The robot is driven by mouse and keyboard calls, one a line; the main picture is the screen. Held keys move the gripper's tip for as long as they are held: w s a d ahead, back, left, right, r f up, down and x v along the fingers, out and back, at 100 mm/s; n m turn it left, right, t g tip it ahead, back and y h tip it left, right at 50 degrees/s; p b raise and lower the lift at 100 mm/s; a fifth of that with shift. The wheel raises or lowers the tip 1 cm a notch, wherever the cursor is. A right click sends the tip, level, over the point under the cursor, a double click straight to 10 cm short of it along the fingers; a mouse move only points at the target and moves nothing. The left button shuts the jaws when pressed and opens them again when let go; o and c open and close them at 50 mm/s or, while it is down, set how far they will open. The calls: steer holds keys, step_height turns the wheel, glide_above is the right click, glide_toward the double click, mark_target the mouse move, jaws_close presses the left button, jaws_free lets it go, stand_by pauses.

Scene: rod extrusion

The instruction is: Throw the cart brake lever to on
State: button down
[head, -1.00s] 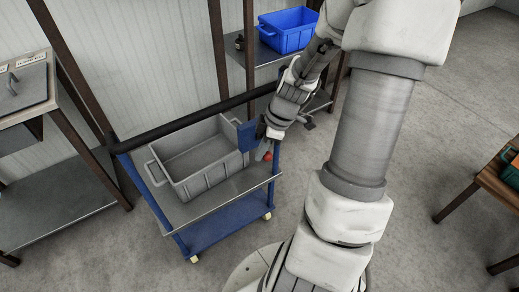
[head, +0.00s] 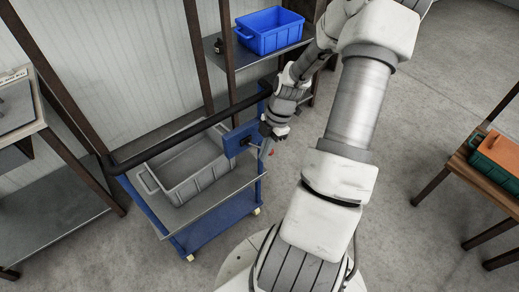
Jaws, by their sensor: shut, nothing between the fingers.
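The cart (head: 207,208) has a blue frame, a grey deck and a black push bar. A blue plate (head: 240,139) is mounted at its right side, by the push bar. A thin lever with a small red knob (head: 271,152) sticks out from the plate to the right, past the deck's edge. My gripper (head: 267,141) is shut, with nothing held, just right of the plate and close above the lever. It hides part of the lever, and I cannot tell whether they touch.
A grey bin (head: 150,181) stands on the cart deck. A shelf behind holds a blue bin (head: 270,33). A steel bench (head: 50,208) is at the left. A wooden table (head: 455,163) with a green crate (head: 497,168) stands at the right.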

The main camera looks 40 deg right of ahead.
steer(key=shift+w+d+p, duration=0.1)
steer(key=shift+d+p, duration=0.4)
steer(key=shift+d, duration=0.05)
steer(key=shift+d, duration=0.1)
stand_by(0.3)
steer(key=p+v, duration=0.1)
steer(key=v, duration=0.2)
steer(key=shift+w+d+r, duration=0.1)
steer(key=shift+r, duration=0.1)
steer(key=d+p, duration=0.1)
steer(key=d, duration=1)
steer(key=shift+d+f, duration=0.25)
steer(key=shift+d, duration=0.15)
